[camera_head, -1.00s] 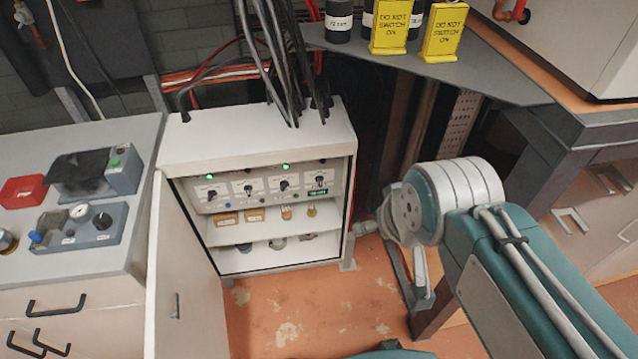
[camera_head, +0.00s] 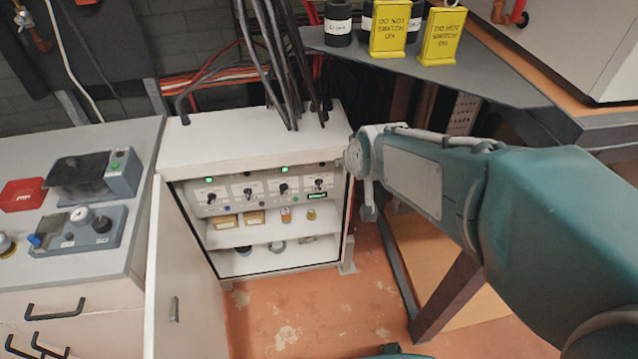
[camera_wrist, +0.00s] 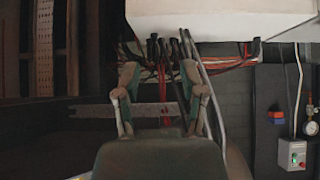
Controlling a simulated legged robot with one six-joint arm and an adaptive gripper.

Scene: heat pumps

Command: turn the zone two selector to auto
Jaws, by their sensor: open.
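The white control cabinet (camera_head: 240,145) stands open on the floor in the head view. Its upper panel (camera_head: 262,191) carries a row of several black selector knobs, including one at left (camera_head: 210,198) and one right of the middle (camera_head: 284,188). The labels are too small to read, so I cannot tell which is zone two or its setting. My arm's end is just right of the cabinet's upper right edge, apart from the knobs. My gripper (camera_wrist: 159,72) is open and empty in the wrist view, fingers spread, with dark cables behind it. No selector shows there.
The cabinet door (camera_head: 185,290) swings out to the left. Black cables (camera_head: 275,60) rise from the cabinet top. A table with yellow signs (camera_head: 390,28) stands at the right. A grey bench (camera_head: 40,165) with instruments is at left. Floor before the cabinet is clear.

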